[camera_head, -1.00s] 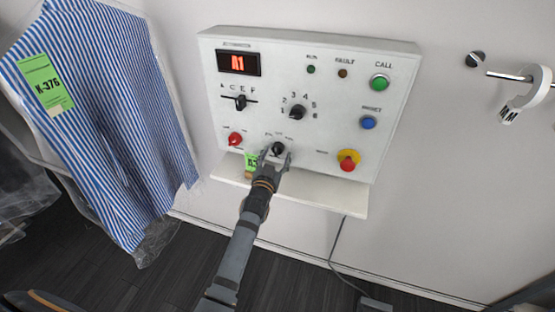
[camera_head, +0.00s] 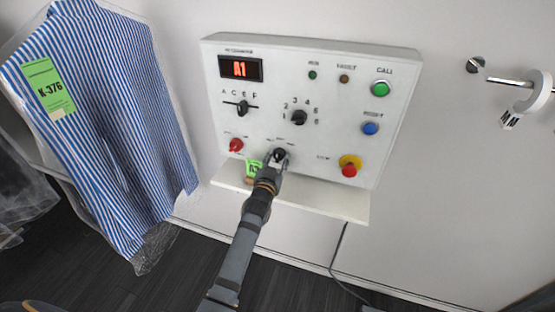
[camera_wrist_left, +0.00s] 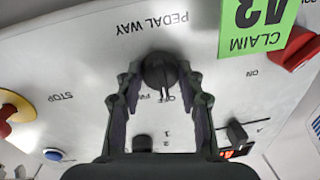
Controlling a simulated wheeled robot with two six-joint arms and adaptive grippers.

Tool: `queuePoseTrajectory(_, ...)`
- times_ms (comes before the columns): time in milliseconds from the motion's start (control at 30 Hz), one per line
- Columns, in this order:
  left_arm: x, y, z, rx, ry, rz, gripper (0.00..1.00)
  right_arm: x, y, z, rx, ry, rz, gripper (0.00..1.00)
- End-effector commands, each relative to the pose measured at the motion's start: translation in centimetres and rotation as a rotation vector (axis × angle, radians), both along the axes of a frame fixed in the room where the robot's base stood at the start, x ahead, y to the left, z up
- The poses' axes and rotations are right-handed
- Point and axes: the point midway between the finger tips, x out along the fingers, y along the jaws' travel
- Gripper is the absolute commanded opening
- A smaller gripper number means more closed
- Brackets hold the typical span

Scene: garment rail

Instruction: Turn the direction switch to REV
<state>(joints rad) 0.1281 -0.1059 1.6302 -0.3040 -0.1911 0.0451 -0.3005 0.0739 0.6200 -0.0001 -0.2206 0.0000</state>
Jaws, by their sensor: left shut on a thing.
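OFF and part of FWD can be read in the wrist view, upside down; REV is hidden. The knob's marker seems to point near OFF, but I cannot tell exactly. My right gripper is not in view.
A red knob (camera_head: 236,145) and a green claim tag (camera_head: 254,168) are close on the left. A red-and-yellow stop button (camera_head: 349,166) is to the right. A shelf (camera_head: 320,200) juts out below. A striped shirt (camera_head: 105,120) hangs at left.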

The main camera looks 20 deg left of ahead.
Motion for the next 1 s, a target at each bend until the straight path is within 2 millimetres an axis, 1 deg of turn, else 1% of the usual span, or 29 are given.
queuePoseTrajectory(267, 0.0, 0.0, -0.2, -0.116, 0.004, 0.000, 0.06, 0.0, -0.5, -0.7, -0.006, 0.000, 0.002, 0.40)
queuePoseTrajectory(700, 0.0, 0.0, 0.0, -0.461, 0.016, 0.001, 0.06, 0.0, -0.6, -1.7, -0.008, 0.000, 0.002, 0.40)
queuePoseTrajectory(1000, 0.0, 0.0, 0.0, -0.631, 0.024, 0.001, 0.06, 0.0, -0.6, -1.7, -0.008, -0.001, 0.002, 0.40)
